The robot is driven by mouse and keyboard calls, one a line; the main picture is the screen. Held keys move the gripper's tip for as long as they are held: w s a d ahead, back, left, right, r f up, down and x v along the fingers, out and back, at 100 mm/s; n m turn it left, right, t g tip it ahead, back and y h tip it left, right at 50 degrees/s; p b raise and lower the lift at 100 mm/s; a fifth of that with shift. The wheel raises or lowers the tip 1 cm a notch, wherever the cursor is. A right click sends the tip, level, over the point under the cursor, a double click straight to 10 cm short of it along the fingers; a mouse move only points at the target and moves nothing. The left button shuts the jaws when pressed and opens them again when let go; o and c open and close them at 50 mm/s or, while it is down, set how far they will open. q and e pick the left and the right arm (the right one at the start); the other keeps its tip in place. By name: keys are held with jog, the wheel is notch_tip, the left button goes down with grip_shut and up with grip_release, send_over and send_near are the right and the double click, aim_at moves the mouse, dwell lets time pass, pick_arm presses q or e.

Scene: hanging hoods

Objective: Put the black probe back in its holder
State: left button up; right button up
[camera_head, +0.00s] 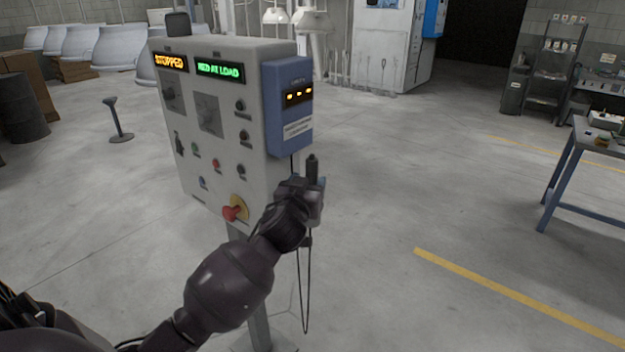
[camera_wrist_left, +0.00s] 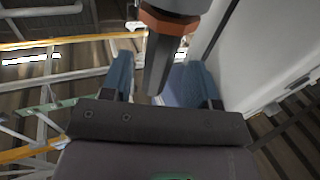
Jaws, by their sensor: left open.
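The black probe (camera_head: 313,168) stands roughly upright just below and beside the blue box (camera_head: 290,105) on the right side of the grey control panel. My left gripper (camera_head: 316,190) is at the probe's lower part. In the left wrist view a dark tapered body with an orange-brown collar, which looks like the probe (camera_wrist_left: 158,65), shows between the two blue fingertips of my open left gripper (camera_wrist_left: 160,80). Gaps show beside it, but I cannot tell whether either finger touches it. A thin black cable loop hangs below. I cannot make out the holder clearly. My right gripper is out of view.
The control panel (camera_head: 215,110) stands on a post, with lit displays, several buttons and a red knob (camera_head: 233,213). Its face is close to my left forearm. A blue-legged table (camera_head: 566,170) stands at the right. The floor between is clear.

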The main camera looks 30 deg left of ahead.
pick_arm(q)
jog(key=v, duration=0.7)
jog(key=s+d+f+m+g+h, duration=0.1)
jog(key=s+d+f, duration=0.1)
jog(key=s+f, duration=0.4)
jog(key=s+d+f+m+g+h, duration=0.2)
jog(key=s+f, duration=0.5)
jog(key=f, duration=0.6)
jog(key=s+d+f+m+g+h, duration=0.1)
jog(key=s+d+f+g+h, duration=0.1)
jog(key=s+f, duration=0.5)
notch_tip(320, 180, down, 4)
jog(key=shift+s+d+r+m+b, duration=0.15)
jog(key=shift+d+m+b, duration=0.15)
jog(key=shift+d, duration=0.5)
jog(key=shift+c, duration=1.2)
jog(key=shift+d, duration=0.1)
